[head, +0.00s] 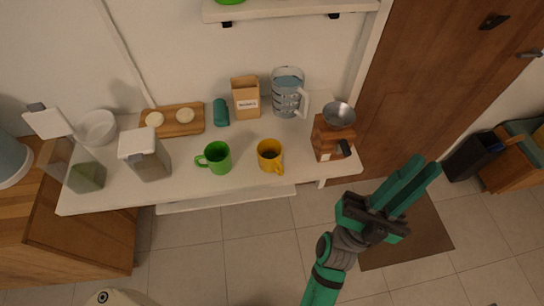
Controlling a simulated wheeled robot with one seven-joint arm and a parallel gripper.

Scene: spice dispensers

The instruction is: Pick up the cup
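Two cups stand upright on the white table in the head view. The green cup (217,157) is near the middle, with its handle pointing left. The yellow cup (270,155) stands to its right, with its handle toward the front right. My gripper (423,166) is well to the right of both cups, off the table's right end and over the floor. Its two long green fingers point up and to the right, with a narrow gap between them and nothing held.
A wooden grinder (327,140) with a metal bowl stands at the right end of the table (110,192). A glass pitcher (287,95), paper bag (246,98), teal cylinder (221,113) and board (187,127) line the back. A lidded container (148,160) stands left of the green cup.

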